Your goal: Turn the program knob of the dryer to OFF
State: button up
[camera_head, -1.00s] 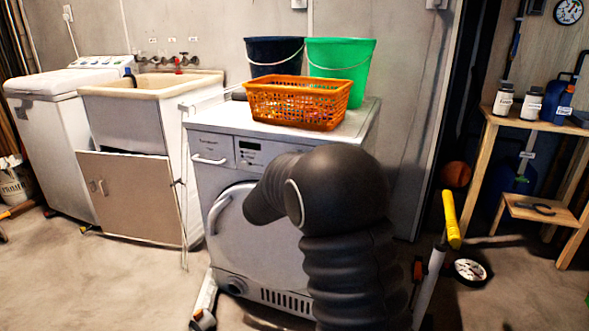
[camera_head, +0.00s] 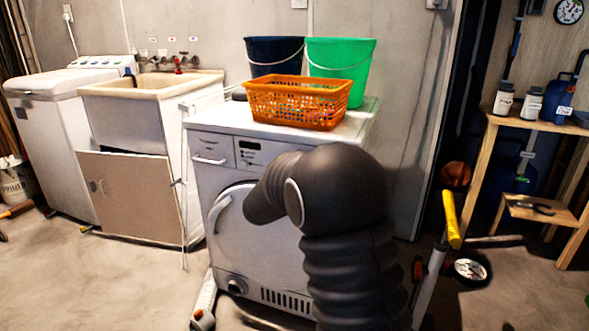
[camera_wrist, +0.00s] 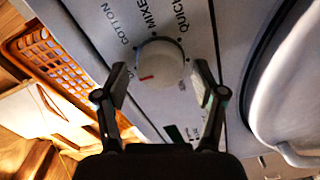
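The white dryer (camera_head: 215,165) stands in the middle of the head view, with its door at the front. My dark arm covers the right part of its panel there and hides the knob and my gripper. In the wrist view the round white program knob (camera_wrist: 160,62) has a red mark on its lower left edge. The labels COTTON, MIXED and QUICK, partly cut off, sit around its upper side. My gripper (camera_wrist: 162,82) is open, one finger on each side of the knob, with gaps showing. I cannot tell how far the fingertips are from the panel.
An orange basket (camera_head: 297,103), a dark bucket (camera_head: 272,55) and a green bucket (camera_head: 340,65) stand on the dryer. A sink cabinet (camera_head: 130,190) is on the left. A yellow-handled tool (camera_head: 451,219) and a wooden shelf (camera_head: 540,215) are on the right.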

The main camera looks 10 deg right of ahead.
jog(key=shift+s, duration=0.1)
jog(key=v, duration=1.2)
